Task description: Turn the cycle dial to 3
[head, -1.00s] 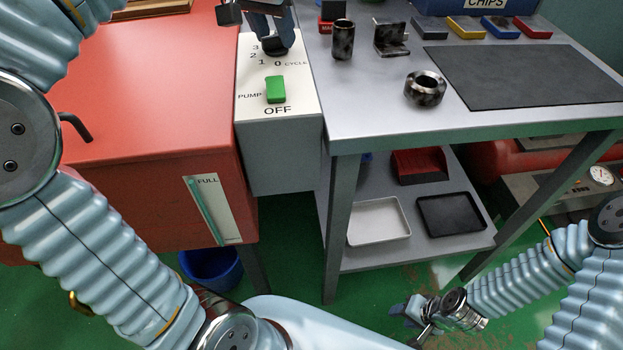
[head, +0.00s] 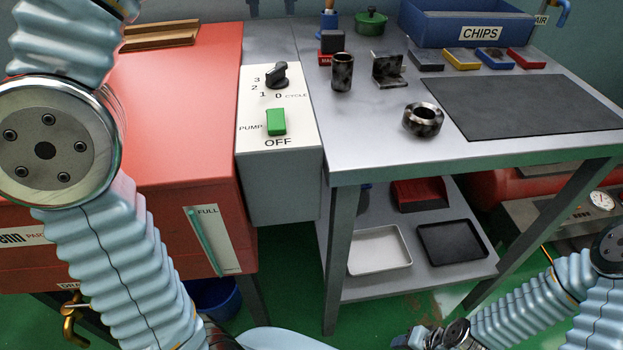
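The cycle dial (head: 276,76) is a black knob on the white top of the control box (head: 283,185). The numbers 3, 2, 1 and 0 run around its left and near sides. Its raised grip is slanted, and I cannot tell which number it points to. The tips of my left gripper (head: 271,8) show at the top edge, apart from each other and beyond the dial, not touching it. The rest of that gripper is out of frame. My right gripper (head: 411,339) is low at the bottom edge, partly cut off, away from the box.
A green pump switch (head: 276,121) sits just nearer than the dial. A red cabinet (head: 180,130) stands left. The grey bench (head: 375,140) on the right bears a dark cylinder (head: 342,72), a ring (head: 423,119), an angle block (head: 388,69) and a blue chips bin (head: 465,28).

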